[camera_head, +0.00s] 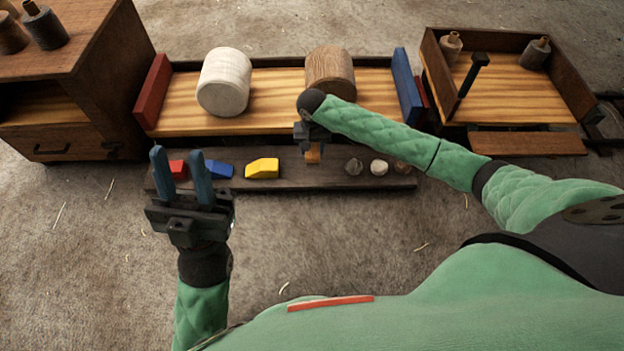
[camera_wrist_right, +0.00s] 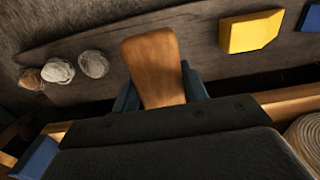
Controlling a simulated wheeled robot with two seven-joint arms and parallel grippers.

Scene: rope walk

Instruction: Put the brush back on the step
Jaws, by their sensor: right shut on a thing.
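The brush shows as a brown wooden block, seen under my right gripper in the head view (camera_head: 312,154) and large in the right wrist view (camera_wrist_right: 153,65). My right gripper (camera_head: 311,143) is shut on it, with blue fingers on either side in the wrist view. The step (camera_head: 335,181) is a long, low, dark plank in front of the bench. The brush is over or at the step's middle, between the yellow block and the balls; I cannot tell whether it touches. Any bristles are hidden. My left gripper (camera_head: 178,154) is open and empty, in front of the step's left end.
On the step are red (camera_head: 178,168), blue (camera_head: 219,170) and yellow (camera_head: 262,168) blocks, and small balls (camera_head: 379,167) to the right. The bench (camera_head: 275,115) behind holds a white spool (camera_head: 224,82) and a brown spool (camera_head: 330,70). A cabinet (camera_head: 75,90) stands left, a tray (camera_head: 500,105) right.

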